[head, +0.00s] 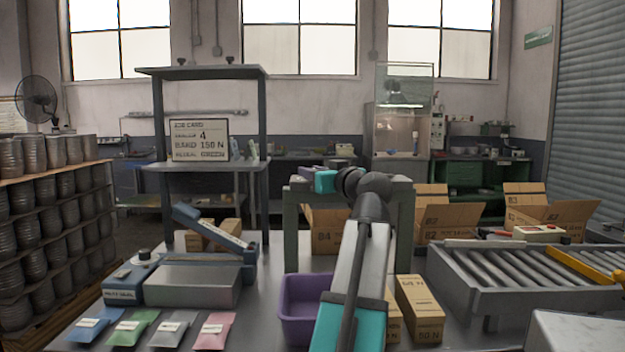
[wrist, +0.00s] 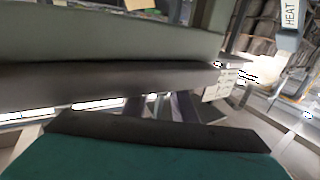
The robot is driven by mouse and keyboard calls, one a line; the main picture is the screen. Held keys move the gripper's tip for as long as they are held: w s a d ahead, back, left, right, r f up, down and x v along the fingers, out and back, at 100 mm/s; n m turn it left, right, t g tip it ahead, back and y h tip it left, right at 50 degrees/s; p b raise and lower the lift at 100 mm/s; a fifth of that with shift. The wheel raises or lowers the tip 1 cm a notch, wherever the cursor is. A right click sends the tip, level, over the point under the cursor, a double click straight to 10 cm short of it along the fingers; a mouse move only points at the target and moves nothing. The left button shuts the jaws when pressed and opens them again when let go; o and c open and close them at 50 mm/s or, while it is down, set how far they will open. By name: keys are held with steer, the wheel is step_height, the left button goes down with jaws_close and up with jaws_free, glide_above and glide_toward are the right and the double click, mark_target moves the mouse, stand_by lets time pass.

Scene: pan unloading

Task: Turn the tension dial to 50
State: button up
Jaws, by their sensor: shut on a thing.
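The grey-green arch (head: 293,225) stands on the bench in the middle of the head view, behind my arm. My gripper (head: 318,181), teal and dark, is at the top of this arch, left of its middle. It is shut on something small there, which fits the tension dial. The dial itself, its scale and its pointer are hidden, so I cannot read a setting. In the wrist view, a teal part with a dark edge (wrist: 150,135) fills the bottom. A grey-green bar (wrist: 110,38) with a dark underside crosses above it.
A purple bin (head: 300,310) and a tall carton (head: 418,308) flank my arm. A blue sealer (head: 123,290) with a black knob and several coloured pouches are at left. A roller conveyor (head: 470,300) is at right. A job card (head: 199,140) stands on the shelf behind.

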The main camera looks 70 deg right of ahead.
steer(key=shift+s+f, duration=0.1)
stand_by(0.4)
steer(key=o, duration=1)
steer(key=shift+o, duration=0.2)
steer(key=v, duration=1.3)
steer(key=shift+s+a+p, duration=0.15)
steer(key=shift+s+p, duration=0.2)
